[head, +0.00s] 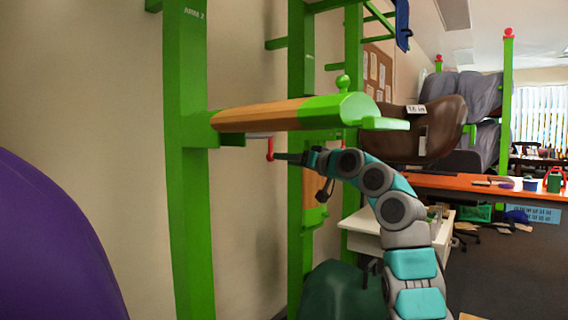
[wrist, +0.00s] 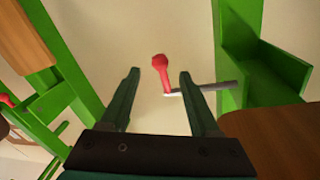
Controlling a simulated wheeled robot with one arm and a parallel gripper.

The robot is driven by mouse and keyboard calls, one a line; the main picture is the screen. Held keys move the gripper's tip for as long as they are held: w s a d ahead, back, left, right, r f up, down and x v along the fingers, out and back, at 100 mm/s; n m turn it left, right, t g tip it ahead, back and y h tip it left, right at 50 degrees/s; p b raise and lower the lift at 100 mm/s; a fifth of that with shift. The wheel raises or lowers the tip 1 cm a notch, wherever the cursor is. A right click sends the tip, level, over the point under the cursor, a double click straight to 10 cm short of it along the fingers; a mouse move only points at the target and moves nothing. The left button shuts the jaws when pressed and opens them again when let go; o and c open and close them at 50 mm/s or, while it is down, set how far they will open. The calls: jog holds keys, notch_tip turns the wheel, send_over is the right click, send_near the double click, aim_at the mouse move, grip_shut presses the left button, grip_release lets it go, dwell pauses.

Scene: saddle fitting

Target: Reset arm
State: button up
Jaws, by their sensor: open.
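My gripper (head: 290,157) is at the end of my raised arm, under the green-and-wood saddle rack arm (head: 290,112) in the head view. In the wrist view my gripper (wrist: 160,85) is open, with its two dark green fingers apart. A red knob on a grey lever (wrist: 160,68) shows between and beyond the fingertips there. The red knob (head: 270,149) also shows in the head view, just left of the fingertips. I cannot tell if the fingers touch it. No object is held.
A green post (head: 188,200) stands left of my gripper, with another green post (head: 301,230) behind. A brown saddle (head: 432,130) sits to the right. An orange-topped bench (head: 450,186) and a white table (head: 375,227) stand farther back. Dark floor is open at the right.

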dwell(0.3)
notch_tip(320, 180, down, 7)
jog(key=w+d+m+g+h, duration=0.2)
jog(key=m+h, duration=0.2)
jog(key=h, duration=0.1)
jog(key=s+d+f+m+g+h, duration=0.2)
jog(key=s+d+f+g+h, duration=0.15)
jog(key=s+f, duration=0.6)
jog(key=s+d+f+g+h, duration=0.1)
jog(key=s+f, duration=0.8)
jog(key=s, duration=0.9)
jog(key=s+d+f+n+g+h, duration=0.1)
jog(key=s+d+f+g, duration=0.2)
jog(key=s+f, duration=0.6)
jog(key=s+d+f+g+h, duration=0.1)
jog(key=s+f+g, duration=0.4)
jog(key=s, duration=2.2)
notch_tip(320, 180, down, 4)
jog(key=shift+d+f+h, duration=0.2)
jog(key=shift+d+h, duration=0.15)
jog(key=shift+d, duration=0.2)
jog(key=shift+g, duration=0.25)
